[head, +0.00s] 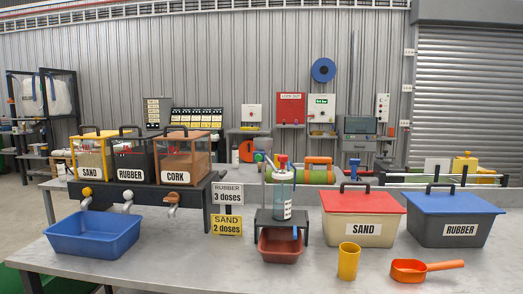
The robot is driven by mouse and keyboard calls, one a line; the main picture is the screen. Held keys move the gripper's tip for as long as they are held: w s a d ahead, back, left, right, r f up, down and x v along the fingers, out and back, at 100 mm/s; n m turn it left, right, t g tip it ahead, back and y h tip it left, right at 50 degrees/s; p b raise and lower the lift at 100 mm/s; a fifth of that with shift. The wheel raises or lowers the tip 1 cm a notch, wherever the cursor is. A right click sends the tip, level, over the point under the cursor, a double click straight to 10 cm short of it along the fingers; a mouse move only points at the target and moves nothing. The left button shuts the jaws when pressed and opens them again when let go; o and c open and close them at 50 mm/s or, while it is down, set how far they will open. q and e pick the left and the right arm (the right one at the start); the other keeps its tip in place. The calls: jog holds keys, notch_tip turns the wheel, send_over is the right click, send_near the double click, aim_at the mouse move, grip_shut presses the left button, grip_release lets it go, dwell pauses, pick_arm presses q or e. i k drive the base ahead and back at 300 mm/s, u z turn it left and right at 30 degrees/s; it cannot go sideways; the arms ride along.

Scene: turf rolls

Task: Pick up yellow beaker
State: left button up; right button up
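The yellow beaker (348,261) stands upright on the grey table near its front edge, right of centre. It stands in front of the sand bin (358,218) and left of an orange scoop (425,268). Its front and side are in plain view and nothing touches it. Neither of my grippers shows in the head view.
A brown tray (280,247) sits under a small stand with a clear cylinder (283,193). A blue tub (92,234) lies left below the dispensers. The rubber bin (452,217) stands at right. Bare tabletop (200,268) lies left of the brown tray.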

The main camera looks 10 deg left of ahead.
aim_at(349, 253)
jog(key=z, duration=0.2)
jog(key=k, duration=0.35)
jog(key=u, duration=1.15)
jog(key=i, duration=0.95)
jog(key=z, duration=0.85)
jog(key=i, duration=0.65)
jog(key=z, duration=0.75)
